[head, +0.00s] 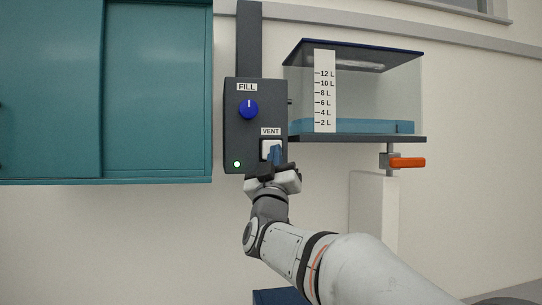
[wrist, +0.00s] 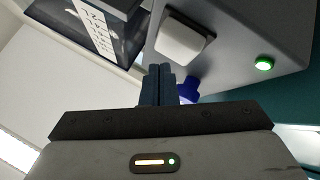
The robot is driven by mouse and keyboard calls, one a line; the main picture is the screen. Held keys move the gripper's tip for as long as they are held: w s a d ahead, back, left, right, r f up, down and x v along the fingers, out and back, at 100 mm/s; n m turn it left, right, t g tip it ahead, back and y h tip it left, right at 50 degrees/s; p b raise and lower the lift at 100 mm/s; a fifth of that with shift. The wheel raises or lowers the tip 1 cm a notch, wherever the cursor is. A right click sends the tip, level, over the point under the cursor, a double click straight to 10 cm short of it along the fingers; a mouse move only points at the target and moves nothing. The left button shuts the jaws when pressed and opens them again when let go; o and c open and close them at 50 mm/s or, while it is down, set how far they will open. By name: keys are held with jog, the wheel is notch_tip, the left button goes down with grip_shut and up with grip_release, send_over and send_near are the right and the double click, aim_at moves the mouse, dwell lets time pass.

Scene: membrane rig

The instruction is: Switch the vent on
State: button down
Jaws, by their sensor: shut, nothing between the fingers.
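The vent switch (head: 267,146) is a white rocker under the VENT label on a dark grey control box (head: 232,133). In the wrist view the white rocker (wrist: 184,38) sits in a dark frame, just beyond and right of my fingertips. My gripper (head: 275,151) is shut and empty, its blue fingers in front of the switch's lower part and hiding it in the head view. In the wrist view the fingers (wrist: 159,70) are pressed together. I cannot tell whether they touch the rocker, nor which way it is tilted.
The blue FILL knob (head: 248,109) is above the switch. A green lamp (head: 237,164) glows at lower left. A clear tank (head: 349,88) holds shallow water near 2 L. An orange valve handle (head: 408,162) hangs below it. A teal cabinet (head: 155,90) stands left.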

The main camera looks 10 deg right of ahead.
jog(key=s+b, duration=0.2)
jog(key=s, duration=0.2)
jog(key=shift+s+b, duration=0.3)
dwell(0.3)
